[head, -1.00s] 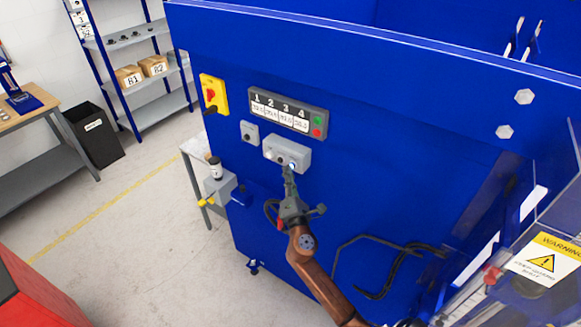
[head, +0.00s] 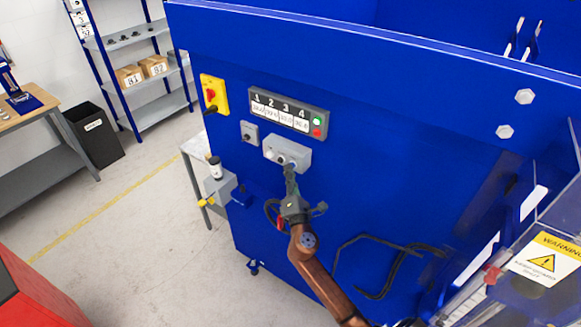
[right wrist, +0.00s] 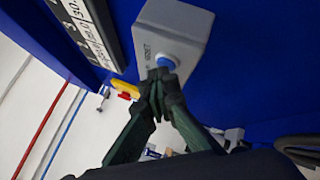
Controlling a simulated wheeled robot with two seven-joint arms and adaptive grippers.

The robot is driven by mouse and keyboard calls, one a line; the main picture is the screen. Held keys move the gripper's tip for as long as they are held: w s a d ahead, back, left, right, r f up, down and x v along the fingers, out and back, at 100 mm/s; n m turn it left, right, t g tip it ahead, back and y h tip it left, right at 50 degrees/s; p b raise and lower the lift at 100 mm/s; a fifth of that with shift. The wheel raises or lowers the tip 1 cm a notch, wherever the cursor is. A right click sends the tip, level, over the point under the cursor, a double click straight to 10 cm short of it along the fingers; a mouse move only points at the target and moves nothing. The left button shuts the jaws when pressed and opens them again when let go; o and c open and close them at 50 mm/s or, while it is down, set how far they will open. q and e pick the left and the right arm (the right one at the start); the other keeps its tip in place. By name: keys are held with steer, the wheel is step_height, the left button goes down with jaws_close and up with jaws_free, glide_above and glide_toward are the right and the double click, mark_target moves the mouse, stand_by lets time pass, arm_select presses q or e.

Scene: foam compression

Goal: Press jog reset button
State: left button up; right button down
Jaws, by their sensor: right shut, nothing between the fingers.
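The grey button box (head: 287,151) is fixed to the blue machine front below the numbered panel. In the right wrist view it is a light grey box (right wrist: 178,28) with a blue round button (right wrist: 166,62) and lettering beside it that seems to end in "SET". My right gripper (head: 290,170) is shut and empty, its fingertips at the lower edge of the box. In the right wrist view the closed fingertips (right wrist: 160,76) are right at the button and cover its lower part. I cannot tell whether they press it in. My left gripper is not in view.
The numbered panel (head: 289,112) with green and red buttons is above the box. A small grey switch box (head: 249,132) and a yellow-red switch (head: 214,94) are to the left. Black cables (head: 385,255) hang at lower right, near a clear guard with a warning sign (head: 546,259).

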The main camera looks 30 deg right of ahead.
steer(key=shift+s+a, duration=0.2)
steer(key=shift+a, duration=0.1)
steer(key=s+a, duration=0.2)
steer(key=a, duration=0.3)
steer(key=shift+s+a, duration=0.15)
steer(key=shift+a, duration=0.15)
stand_by(0.3)
steer(key=shift+d, duration=0.1)
stand_by(0.5)
